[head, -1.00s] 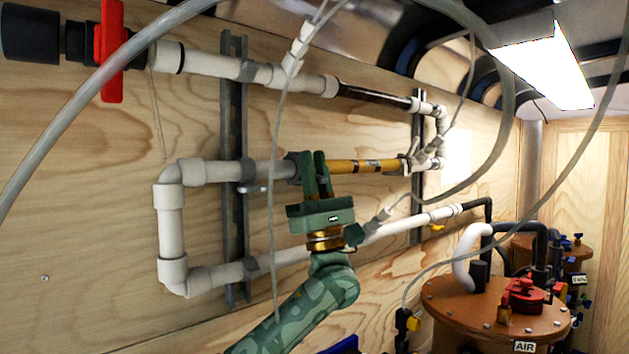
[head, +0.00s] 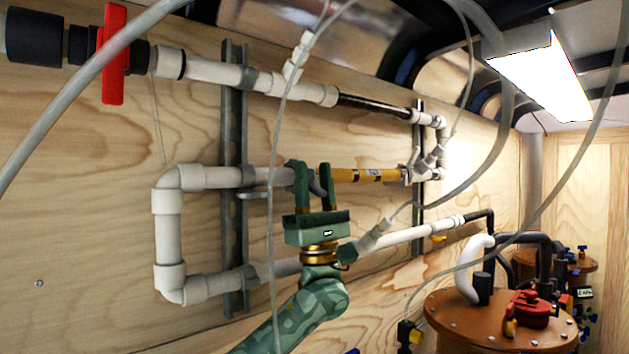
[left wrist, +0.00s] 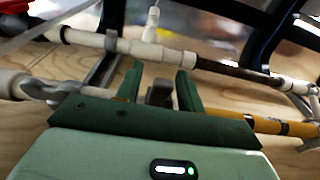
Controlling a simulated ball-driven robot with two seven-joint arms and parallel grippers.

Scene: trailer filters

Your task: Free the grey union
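The grey union (head: 315,183) sits in the middle pipe run, between the white pipe (head: 215,177) on its left and the orange-yellow filter tube (head: 365,176) on its right. My left gripper (head: 313,172), dark green, reaches up from below with one finger on either side of the union. In the left wrist view the two fingers (left wrist: 160,84) stand apart with the grey union (left wrist: 159,93) between them, and small gaps seem to show beside it. The fingers hide part of the union and its joints. My right gripper is in neither view.
Metal struts (head: 234,130) hold the pipes to the plywood wall. Thin hoses hang across the view, one (head: 273,200) just left of my gripper. A red-handled valve (head: 114,55) is upper left; a brown canister (head: 500,325) stands lower right.

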